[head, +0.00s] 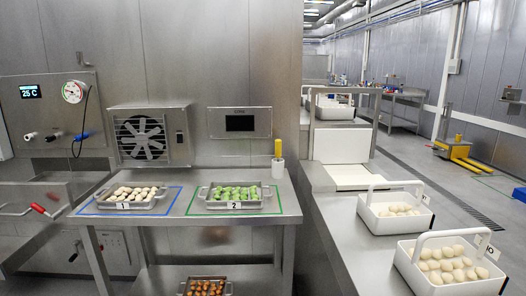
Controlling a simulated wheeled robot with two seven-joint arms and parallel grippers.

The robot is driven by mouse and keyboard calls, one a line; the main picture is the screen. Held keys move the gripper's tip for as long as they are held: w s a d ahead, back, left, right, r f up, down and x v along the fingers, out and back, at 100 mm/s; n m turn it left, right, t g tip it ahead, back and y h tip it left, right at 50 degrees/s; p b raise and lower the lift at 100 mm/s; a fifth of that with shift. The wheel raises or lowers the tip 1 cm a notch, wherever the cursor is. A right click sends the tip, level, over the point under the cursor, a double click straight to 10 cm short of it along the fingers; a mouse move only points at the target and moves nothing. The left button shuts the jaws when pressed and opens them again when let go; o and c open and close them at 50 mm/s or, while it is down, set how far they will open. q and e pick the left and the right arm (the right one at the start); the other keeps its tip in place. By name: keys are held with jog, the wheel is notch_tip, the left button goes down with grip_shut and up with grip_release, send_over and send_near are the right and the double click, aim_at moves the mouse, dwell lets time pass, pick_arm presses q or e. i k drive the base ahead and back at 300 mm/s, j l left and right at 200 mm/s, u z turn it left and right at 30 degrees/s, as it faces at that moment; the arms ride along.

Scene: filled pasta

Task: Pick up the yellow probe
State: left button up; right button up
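The yellow probe (278,147) stands upright at the right end of the steel table, near the back wall. Its yellow handle shows; its lower part is hidden in a white holder (278,169). Neither of my grippers is in the head view, so nothing of mine is seen near the probe.
The steel table (182,227) bears tray 1 (126,206) with pale pasta and tray 2 (235,205) with green pasta, left of the probe. A tray of brown pieces (205,281) sits below. White baskets (445,281) stand on the right counter (346,231). The table's front strip is clear.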

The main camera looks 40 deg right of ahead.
aim_at(278, 142)
jog(key=i+z, duration=0.2)
jog(key=i, duration=1)
jog(key=i+l, duration=0.15)
jog(key=l, duration=0.25)
jog(key=i+l+z, duration=0.1)
jog(key=l, duration=0.3)
jog(key=i+l, duration=0.2)
jog(key=l, duration=0.2)
